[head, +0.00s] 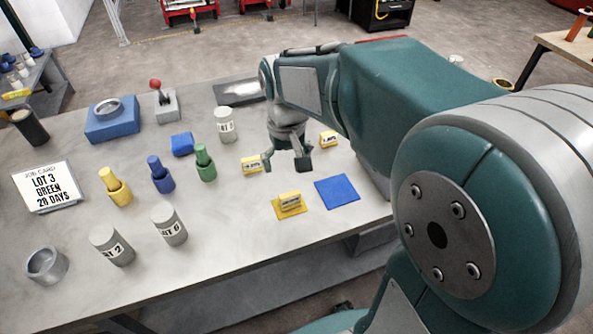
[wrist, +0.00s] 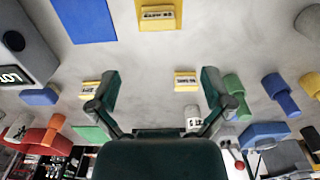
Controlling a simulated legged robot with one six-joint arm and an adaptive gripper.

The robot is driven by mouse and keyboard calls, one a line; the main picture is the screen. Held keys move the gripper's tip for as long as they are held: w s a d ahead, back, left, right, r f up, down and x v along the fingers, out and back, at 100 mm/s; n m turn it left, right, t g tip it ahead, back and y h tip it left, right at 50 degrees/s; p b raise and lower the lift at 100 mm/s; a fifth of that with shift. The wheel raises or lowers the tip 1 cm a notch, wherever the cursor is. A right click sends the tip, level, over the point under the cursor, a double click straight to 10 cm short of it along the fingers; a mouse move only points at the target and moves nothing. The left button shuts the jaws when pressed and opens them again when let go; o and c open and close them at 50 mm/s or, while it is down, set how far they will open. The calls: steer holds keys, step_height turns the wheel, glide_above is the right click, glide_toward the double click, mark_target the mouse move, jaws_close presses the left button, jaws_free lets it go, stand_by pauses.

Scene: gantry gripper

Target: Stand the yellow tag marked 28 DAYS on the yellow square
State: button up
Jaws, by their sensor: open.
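A yellow tag (head: 290,199) rests on the yellow square (head: 278,214) near the table's front edge, apparently upright. In the wrist view this tag (wrist: 158,13) shows inverted lettering that looks like 28 DAYS, though small, on the yellow square (wrist: 146,26). A second yellow tag (head: 251,165) stands left of my gripper, and a third (head: 328,139) to its right; their lettering is hard to read. They also show in the wrist view, the second (wrist: 185,82) and the third (wrist: 90,89). My gripper (head: 285,163) is open and empty, above the table behind the yellow square; its fingers (wrist: 162,85) are spread.
A blue square (head: 337,191) lies right of the yellow one. Green (head: 205,164), blue (head: 161,176) and yellow (head: 116,188) bottle-like pieces stand left, with grey cylinders (head: 168,226) nearer the front.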

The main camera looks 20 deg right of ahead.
steer(key=s+r+t, duration=0.2)
steer(key=s, duration=0.5)
steer(key=s+r+t, duration=0.3)
steer(key=s, duration=0.4)
stand_by(0.8)
